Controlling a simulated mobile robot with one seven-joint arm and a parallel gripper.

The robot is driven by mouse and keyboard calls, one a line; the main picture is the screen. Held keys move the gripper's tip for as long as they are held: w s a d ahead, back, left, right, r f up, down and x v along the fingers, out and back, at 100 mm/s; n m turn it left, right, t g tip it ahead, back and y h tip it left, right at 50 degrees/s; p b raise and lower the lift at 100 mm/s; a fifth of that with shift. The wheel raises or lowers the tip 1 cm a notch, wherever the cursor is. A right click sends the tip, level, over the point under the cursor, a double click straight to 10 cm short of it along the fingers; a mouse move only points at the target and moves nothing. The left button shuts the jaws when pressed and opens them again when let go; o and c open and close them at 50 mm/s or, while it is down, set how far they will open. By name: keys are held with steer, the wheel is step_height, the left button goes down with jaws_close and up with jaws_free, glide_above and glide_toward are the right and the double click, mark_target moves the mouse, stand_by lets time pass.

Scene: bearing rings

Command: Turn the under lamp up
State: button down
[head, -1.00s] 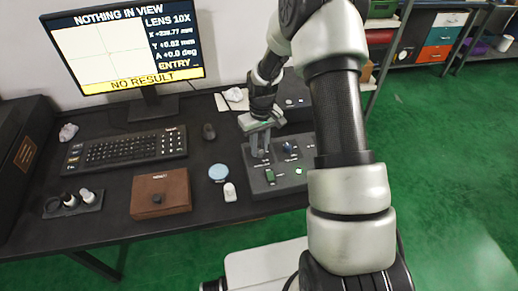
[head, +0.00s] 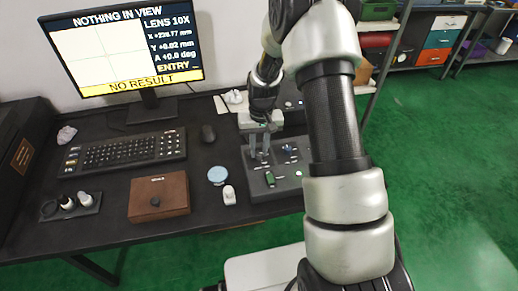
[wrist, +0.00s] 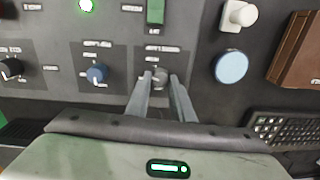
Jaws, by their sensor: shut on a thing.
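The grey control box (head: 283,190) stands on the black table, right of the middle. In the wrist view, its panel (wrist: 50,107) carries a small grey knob (wrist: 160,77), a blue knob (wrist: 97,74) and a black knob (wrist: 10,68). My gripper (wrist: 162,80) is shut on the grey knob, one finger on each side. In the head view, my gripper (head: 261,158) reaches down to the box, left of the blue knob (head: 288,148). The knob labels are too small to read. A green switch (head: 269,179) sits nearer the front.
A monitor (head: 125,50) reads "NOTHING IN VIEW" and "NO RESULT". A keyboard (head: 125,150), mouse (head: 208,133), brown box (head: 159,198), blue disc (head: 218,174) and small white piece (head: 229,195) lie left of the control box. A rack (head: 70,206) holds small parts at the far left.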

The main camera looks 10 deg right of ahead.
mark_target(261, 152)
steer(key=c, duration=1.5)
jaws_free()
steer(key=shift+c, duration=0.2)
step_height(261, 152, up, 17)
steer(key=p, duration=0.1)
steer(key=shift+d+r+p, duration=0.2)
steer(key=shift+d+p, duration=0.15)
steer(key=shift+p, duration=0.05)
